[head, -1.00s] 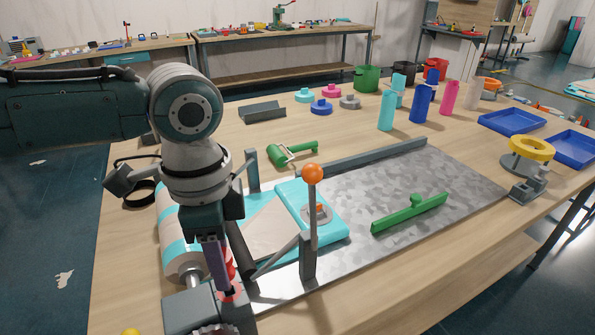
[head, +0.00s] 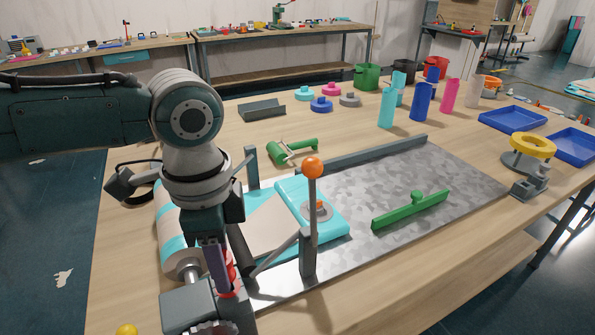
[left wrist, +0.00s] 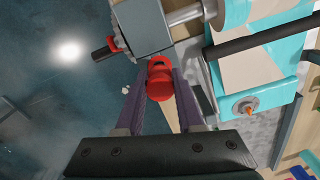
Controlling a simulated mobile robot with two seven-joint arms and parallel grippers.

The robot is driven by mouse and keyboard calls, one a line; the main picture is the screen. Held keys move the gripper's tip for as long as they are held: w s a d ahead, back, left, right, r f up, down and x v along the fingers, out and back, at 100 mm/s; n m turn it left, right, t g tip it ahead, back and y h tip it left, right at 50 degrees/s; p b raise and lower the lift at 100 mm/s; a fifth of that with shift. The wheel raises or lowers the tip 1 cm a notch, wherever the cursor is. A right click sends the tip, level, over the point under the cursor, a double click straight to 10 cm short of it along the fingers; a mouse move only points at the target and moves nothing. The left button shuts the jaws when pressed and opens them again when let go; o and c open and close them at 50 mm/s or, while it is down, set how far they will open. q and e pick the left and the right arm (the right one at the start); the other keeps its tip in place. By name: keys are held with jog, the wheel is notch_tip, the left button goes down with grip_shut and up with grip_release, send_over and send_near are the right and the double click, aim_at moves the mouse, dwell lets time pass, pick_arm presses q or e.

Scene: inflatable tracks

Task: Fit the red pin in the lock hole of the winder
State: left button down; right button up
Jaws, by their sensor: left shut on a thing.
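My left gripper (left wrist: 160,92) is shut on the red pin (left wrist: 160,78), which sits between its purple fingers in the left wrist view. In the head view the left gripper (head: 224,280) points down beside the grey housing of the winder (head: 188,306), and the red pin (head: 232,268) shows partly behind a finger. The winder housing (left wrist: 143,26) is just beyond the pin in the left wrist view. The lock hole is hidden, and I cannot tell whether the pin's tip is in it. My right gripper is not in view.
A striped turquoise and beige roll (head: 172,235) adjoins the winder. An upright lever with an orange ball (head: 312,167) stands close to the right of my left arm. A green bar (head: 410,210) lies on the metal plate (head: 370,180). Bottles and blue trays stand farther right.

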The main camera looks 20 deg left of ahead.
pick_arm(q)
jog(key=shift+f+b, duration=0.85)
jog(key=shift+f, duration=0.45)
dwell(0.4)
jog(key=shift+c, duration=2.3)
grip_release()
jog(key=shift+r, duration=0.1)
notch_tip(320, 180, up, 7)
jog(key=p, duration=0.8)
